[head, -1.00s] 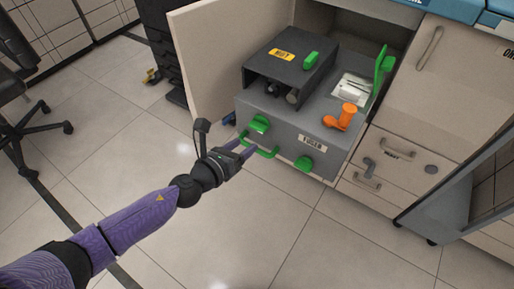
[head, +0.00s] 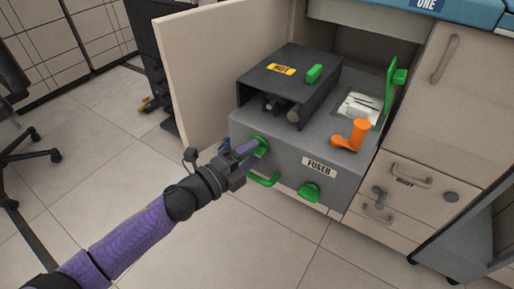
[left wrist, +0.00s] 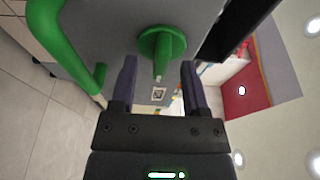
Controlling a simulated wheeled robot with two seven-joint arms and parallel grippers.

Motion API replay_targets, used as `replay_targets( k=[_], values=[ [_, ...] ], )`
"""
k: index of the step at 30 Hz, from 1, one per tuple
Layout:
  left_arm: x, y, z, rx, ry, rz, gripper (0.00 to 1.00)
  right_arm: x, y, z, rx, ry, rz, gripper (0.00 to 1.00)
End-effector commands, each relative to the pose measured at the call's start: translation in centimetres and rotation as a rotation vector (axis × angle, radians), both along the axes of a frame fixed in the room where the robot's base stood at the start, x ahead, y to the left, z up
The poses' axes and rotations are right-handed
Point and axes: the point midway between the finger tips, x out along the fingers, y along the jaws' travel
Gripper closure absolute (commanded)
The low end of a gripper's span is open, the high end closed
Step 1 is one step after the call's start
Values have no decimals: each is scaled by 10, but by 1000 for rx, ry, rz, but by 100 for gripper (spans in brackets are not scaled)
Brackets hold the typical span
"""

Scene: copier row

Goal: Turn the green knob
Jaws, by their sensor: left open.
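A green knob (head: 262,143) sits on the front of the grey fuser unit (head: 285,155), at its upper left. In the left wrist view the knob (left wrist: 162,45) is a round disc with a raised grip bar. My left gripper (head: 250,148) is at this knob and partly hides it in the head view. Its fingers are open, one on each side of the grip bar in the left wrist view; I cannot tell whether they touch it. My right gripper is not in view.
A green handle (head: 264,181) projects just below the gripper and shows large at left in the wrist view (left wrist: 62,48). An orange lever (head: 352,136) and green flap (head: 389,90) are on top of the unit. An open cabinet door (head: 205,75) stands at left.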

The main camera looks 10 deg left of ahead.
Motion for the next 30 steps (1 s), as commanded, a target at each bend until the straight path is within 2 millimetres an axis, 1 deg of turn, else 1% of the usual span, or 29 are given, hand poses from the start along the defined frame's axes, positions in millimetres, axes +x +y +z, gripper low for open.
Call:
replay_targets(
  k=[4,11,21,30],
  values=[
    [5,-2,0,1,0,1,41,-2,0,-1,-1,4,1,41],
    [5,-2,0,2,0,1,41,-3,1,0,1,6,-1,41],
    [9,-3,0,2,0,1,41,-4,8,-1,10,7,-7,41],
    [4,-1,1,3,-1,1,41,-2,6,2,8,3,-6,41]
  ],
)
